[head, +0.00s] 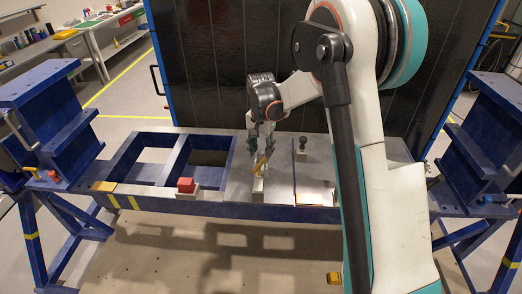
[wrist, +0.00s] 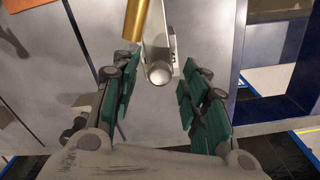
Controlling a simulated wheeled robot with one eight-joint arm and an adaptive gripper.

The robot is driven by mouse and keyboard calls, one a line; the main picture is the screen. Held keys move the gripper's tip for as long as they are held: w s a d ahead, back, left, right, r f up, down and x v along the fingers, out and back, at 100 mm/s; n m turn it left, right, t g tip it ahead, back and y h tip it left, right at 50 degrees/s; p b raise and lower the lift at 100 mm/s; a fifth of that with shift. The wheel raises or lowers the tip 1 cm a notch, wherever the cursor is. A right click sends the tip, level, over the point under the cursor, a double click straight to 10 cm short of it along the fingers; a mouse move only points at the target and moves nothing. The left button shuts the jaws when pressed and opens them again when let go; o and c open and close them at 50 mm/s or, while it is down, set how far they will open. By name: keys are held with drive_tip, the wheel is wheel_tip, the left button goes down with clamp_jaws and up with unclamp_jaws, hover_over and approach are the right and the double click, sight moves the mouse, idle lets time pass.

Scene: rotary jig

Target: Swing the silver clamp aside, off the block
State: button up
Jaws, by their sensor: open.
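The silver clamp (wrist: 158,45) shows in the wrist view as a pale bar ending in a rounded knob. A brass-coloured cylinder (wrist: 137,18) stands beside it, cut off by the top edge. My gripper (wrist: 156,88) is open, with its green-padded fingers on either side of the knob; I see gaps and no clear contact. In the head view, my gripper (head: 262,143) points down over the bench, above the brass piece (head: 260,167) and a small pale block (head: 258,188). Whether the clamp's bar rests on that block cannot be told.
The blue-framed bench (head: 230,210) has open bays on the left. A red block (head: 186,185) sits near its front edge. A dark knob on a post (head: 303,143) stands right of my gripper. Blue stands (head: 45,125) flank the bench, and a dark panel (head: 230,60) rises behind.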

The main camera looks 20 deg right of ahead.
clamp_jaws()
drive_tip(key=shift+a, duration=0.1)
drive_tip(key=s+a+n+b, duration=0.4)
drive_tip(key=a+n, duration=0.6)
drive_tip(key=n, duration=0.8)
drive_tip(key=shift+s+b, duration=0.15)
drive_tip(key=shift+b, duration=0.2)
drive_tip(key=shift+a, duration=0.1)
idle(0.6)
unclamp_jaws()
